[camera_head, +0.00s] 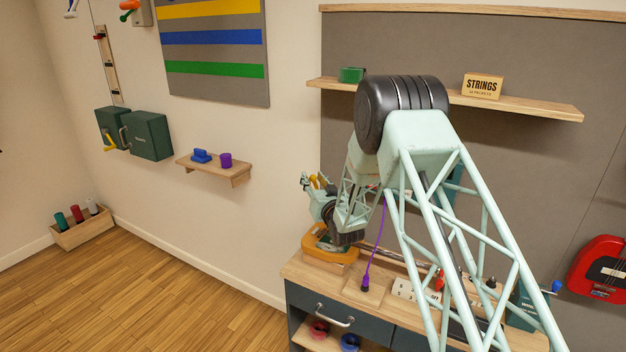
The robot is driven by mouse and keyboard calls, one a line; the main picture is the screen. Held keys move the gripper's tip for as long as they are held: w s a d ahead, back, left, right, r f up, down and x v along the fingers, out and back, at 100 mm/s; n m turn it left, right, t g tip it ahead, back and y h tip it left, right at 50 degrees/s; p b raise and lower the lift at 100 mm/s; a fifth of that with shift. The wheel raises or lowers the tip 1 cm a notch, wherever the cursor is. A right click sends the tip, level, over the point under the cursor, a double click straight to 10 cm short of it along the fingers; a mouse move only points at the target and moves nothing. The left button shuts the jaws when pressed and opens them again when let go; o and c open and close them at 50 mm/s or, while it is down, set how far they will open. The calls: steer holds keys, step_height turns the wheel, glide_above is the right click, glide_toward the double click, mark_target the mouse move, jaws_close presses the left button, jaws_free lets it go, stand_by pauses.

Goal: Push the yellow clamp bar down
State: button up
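An orange-yellow curved piece (322,246) lies on a wooden block at the left end of the workbench, partly covered by my wrist. I cannot tell whether it is the yellow clamp bar. A smaller yellow piece (316,182) shows at my gripper, mostly hidden. My gripper (308,184) is above the left end of the bench, pointing up and left. It is small and cluttered in view, so I cannot tell whether it is open, shut or touching the yellow piece.
The workbench (297,268) carries a purple cable (376,245) and a pale socket strip (405,289). A wall shelf (540,107) holds a STRINGS box (482,86). A small shelf (236,172) and dark green boxes (148,136) are on the left wall. The left floor is mostly clear.

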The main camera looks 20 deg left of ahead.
jaws_close()
stand_by(0.3)
steer(key=shift+s+f, duration=0.1)
